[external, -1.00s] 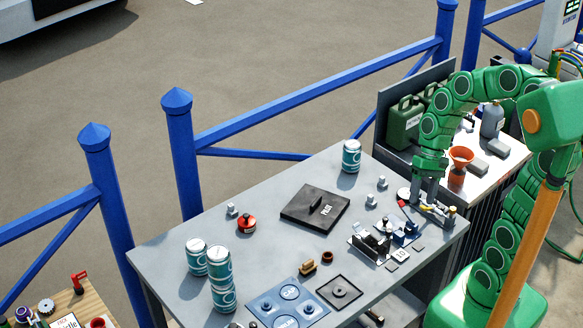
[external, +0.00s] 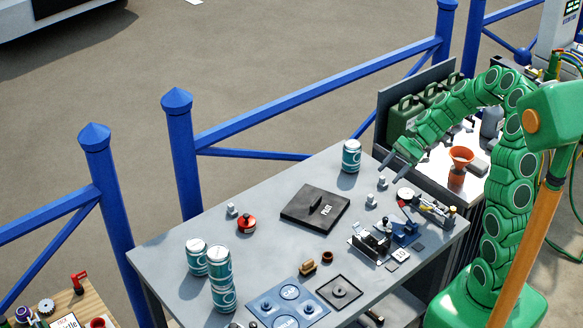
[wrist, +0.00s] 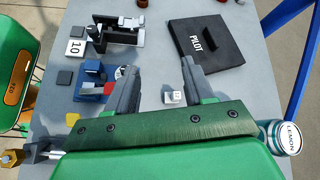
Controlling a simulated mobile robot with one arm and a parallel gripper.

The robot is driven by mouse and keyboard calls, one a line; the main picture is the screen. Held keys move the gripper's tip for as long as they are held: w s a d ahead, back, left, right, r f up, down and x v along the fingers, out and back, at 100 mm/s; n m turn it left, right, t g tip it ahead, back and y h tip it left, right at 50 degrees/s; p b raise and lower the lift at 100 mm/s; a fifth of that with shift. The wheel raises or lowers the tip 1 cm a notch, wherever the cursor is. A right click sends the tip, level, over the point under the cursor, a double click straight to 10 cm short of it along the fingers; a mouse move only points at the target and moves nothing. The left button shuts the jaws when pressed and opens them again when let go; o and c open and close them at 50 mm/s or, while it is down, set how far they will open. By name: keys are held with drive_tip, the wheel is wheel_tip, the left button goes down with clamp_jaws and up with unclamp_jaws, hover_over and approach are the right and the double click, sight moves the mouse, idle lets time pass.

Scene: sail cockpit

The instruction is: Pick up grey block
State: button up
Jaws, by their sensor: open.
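Small light grey blocks stand on the grey table: one (external: 382,184) at its back right, another (external: 370,201) just in front, and one (external: 232,210) near the left back edge. I cannot tell which is meant. My gripper (external: 388,173) is open and empty, tilted down at the table's back right, close to the rear block. The wrist view shows my gripper's two grey fingers (wrist: 159,66) spread apart. A small light block (wrist: 173,96) shows between them, lower in the picture; contact is not visible.
A black PILOT plate (external: 315,208) lies mid-table. A LEMON can (external: 351,156) stands behind it; stacked cans (external: 220,276) stand front left. Metal fixtures (external: 385,236) crowd the right end. A side table behind my arm holds green canisters (external: 405,122) and an orange funnel (external: 461,157).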

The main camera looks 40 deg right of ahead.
drive_tip(key=w+d+f+m+t+y, duration=0.1)
drive_tip(key=w+d+f+m+t, duration=0.1)
drive_tip(key=w+d+f+m, duration=0.3)
drive_tip(key=m+t, duration=0.3)
drive_tip(key=m, duration=0.1)
approach(384, 177)
drive_tip(key=x, duration=0.2)
drive_tip(key=shift+a+f, duration=0.2)
drive_tip(key=shift+a, duration=0.2)
drive_tip(key=shift+x, duration=3.8)
drive_tip(key=shift+w, duration=0.2)
drive_tip(key=shift+c, duration=0.2)
drive_tip(key=shift+d, duration=0.1)
clamp_jaws()
